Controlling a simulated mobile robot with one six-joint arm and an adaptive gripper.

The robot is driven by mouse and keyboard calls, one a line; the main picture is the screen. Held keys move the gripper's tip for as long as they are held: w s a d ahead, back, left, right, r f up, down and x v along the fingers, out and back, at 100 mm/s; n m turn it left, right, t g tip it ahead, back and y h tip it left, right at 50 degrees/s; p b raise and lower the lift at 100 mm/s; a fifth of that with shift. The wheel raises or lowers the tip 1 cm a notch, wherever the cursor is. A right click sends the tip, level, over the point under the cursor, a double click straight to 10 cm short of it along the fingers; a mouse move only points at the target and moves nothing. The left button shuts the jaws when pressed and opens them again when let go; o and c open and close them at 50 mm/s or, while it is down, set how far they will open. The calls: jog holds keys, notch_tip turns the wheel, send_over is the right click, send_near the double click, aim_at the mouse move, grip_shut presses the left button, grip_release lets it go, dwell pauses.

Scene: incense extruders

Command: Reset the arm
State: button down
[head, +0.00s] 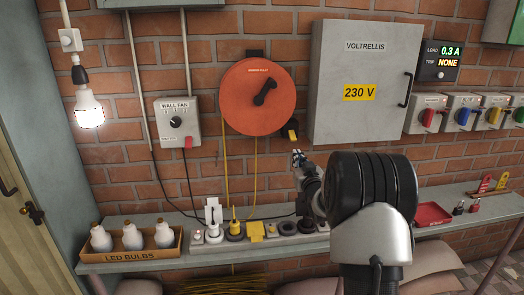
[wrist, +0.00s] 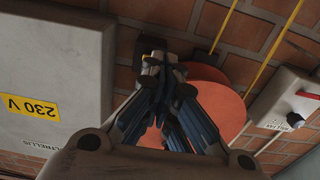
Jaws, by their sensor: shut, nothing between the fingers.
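My gripper (head: 298,157) is shut and empty. In the head view it is raised above the bench, pointing toward the brick wall, just below the orange cable reel (head: 259,97) and left of the lower part of the grey VOLTRELLIS cabinet (head: 365,110). In the wrist view my gripper (wrist: 163,62) shows with its fingers together, in front of the reel (wrist: 205,110), which it partly hides. The cabinet (wrist: 50,75) is at the left there. My arm hides part of the bench and the right end of the power strip in the head view.
The bench (head: 135,266) carries a box of LED bulbs (head: 128,258), a power strip (head: 265,238) with plugs, and a red tray (head: 433,215). A wall fan switch (head: 178,122), a lit bulb (head: 89,112) and several coloured rotary switches (head: 429,116) are along the wall. Yellow cable hangs from the reel.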

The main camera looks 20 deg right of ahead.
jog(key=s+a+r+g+y, duration=0.1)
jog(key=s+a+r+g, duration=0.2)
jog(key=s+a, duration=0.4)
jog(key=s+a+r+g, duration=0.25)
jog(key=s+a, duration=0.25)
jog(key=a, duration=0.4)
jog(key=s+a+f+n+g+y, duration=0.1)
jog(key=s+a, duration=0.4)
jog(key=s, duration=0.6)
jog(key=s+a+f+n+g+y, duration=0.1)
jog(key=s+a+f+g, duration=0.3)
jog(key=s, duration=0.7)
jog(key=s+a+f+n+g+y, duration=0.1)
jog(key=s+a+f+g, duration=0.1)
jog(key=s+a, duration=0.4)
jog(key=s+f, duration=0.1)
jog(key=s, duration=0.4)
jog(key=shift+s+g+y, duration=0.35)
jog(key=shift+s+y, duration=0.05)
